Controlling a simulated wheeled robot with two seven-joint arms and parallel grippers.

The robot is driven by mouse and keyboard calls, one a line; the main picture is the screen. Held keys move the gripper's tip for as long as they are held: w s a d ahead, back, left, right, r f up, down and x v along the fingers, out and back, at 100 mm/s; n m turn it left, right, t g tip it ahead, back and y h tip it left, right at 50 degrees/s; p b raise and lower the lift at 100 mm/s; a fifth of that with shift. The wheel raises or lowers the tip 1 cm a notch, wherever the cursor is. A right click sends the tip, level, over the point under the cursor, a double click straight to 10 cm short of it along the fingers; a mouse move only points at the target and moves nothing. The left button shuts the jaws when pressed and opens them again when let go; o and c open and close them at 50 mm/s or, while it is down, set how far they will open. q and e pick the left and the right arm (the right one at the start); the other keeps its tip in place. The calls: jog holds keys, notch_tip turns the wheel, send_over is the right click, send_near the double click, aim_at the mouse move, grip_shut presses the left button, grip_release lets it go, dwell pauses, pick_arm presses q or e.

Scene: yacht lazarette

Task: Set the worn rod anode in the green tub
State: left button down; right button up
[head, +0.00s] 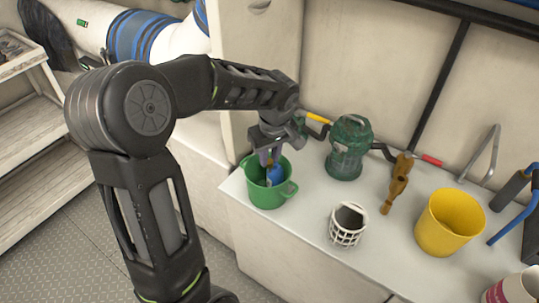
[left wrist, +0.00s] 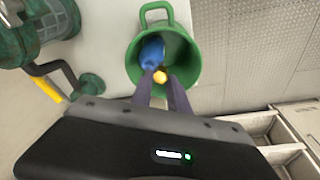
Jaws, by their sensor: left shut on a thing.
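The green tub (head: 266,196) stands near the left end of the white counter; it also shows in the left wrist view (left wrist: 192,62). My left gripper (head: 270,158) is over the tub's mouth, pointing down. Its fingers (left wrist: 162,92) are shut on a small brass-yellow piece (left wrist: 160,76), which looks like the head of the rod anode. The rest of the rod is hidden below that head. A blue object (left wrist: 152,53) lies inside the tub beside the held piece; I cannot tell what it is. My right gripper is not in view.
A dark green strainer-like housing (head: 349,147) stands behind the tub to the right. The counter's front edge is close to the tub.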

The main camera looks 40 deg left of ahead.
pick_arm(q)
jog(key=shift+f, duration=0.1)
jog(key=c, duration=1.3)
grip_release()
jog(key=v, duration=1.2)
